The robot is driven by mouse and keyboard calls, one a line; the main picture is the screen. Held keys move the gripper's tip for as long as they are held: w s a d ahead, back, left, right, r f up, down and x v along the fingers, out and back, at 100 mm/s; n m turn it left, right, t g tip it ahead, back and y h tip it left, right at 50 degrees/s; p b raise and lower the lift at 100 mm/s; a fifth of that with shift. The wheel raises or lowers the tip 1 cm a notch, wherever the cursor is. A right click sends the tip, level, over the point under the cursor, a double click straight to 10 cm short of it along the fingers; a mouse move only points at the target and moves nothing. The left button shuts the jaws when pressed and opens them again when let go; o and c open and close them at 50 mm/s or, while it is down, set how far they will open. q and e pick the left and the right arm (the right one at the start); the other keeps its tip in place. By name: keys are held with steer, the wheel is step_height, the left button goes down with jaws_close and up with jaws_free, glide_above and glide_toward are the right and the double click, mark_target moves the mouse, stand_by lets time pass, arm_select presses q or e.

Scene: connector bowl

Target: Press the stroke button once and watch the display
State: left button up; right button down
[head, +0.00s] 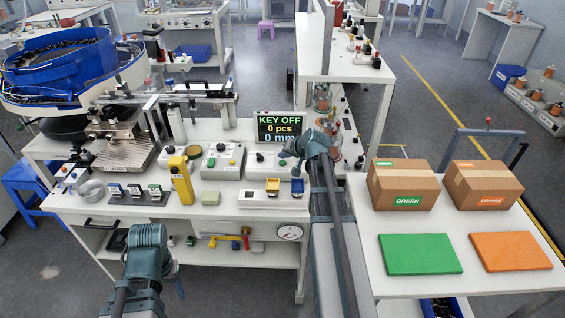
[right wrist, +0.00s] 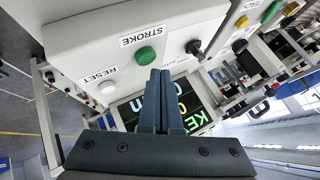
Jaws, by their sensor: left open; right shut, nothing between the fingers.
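The green stroke button (right wrist: 146,55), with a STROKE label beside it, stands on a pale control box (head: 268,166). My right gripper (right wrist: 160,73) is shut and empty, its fingertips close to the button; I cannot tell whether they touch. In the head view my right gripper (head: 297,168) is over the right end of that box. The display (head: 279,129) behind the box reads KEY OFF, 0 pcs and 0 mm. My left gripper (head: 150,240) is open in front of the bench; its fingers are mostly hidden.
A white RESET button (right wrist: 108,87) and a black key switch (right wrist: 194,47) flank the stroke button. A second box (head: 222,161) and a yellow upright device (head: 181,180) stand to the left. Cardboard boxes (head: 402,186) are on the right table.

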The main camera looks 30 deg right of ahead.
mark_target(284, 164)
stand_by(0.5)
steer(key=shift+f+b, duration=0.4)
steer(key=shift+b, duration=0.05)
steer(key=shift+f+b, duration=0.5)
stand_by(0.6)
steer(key=shift+r, duration=0.1)
steer(key=shift+r+p, duration=0.85)
steer(key=shift+p, duration=0.1)
step_height(284, 164, up, 5)
steer(key=p, duration=0.5)
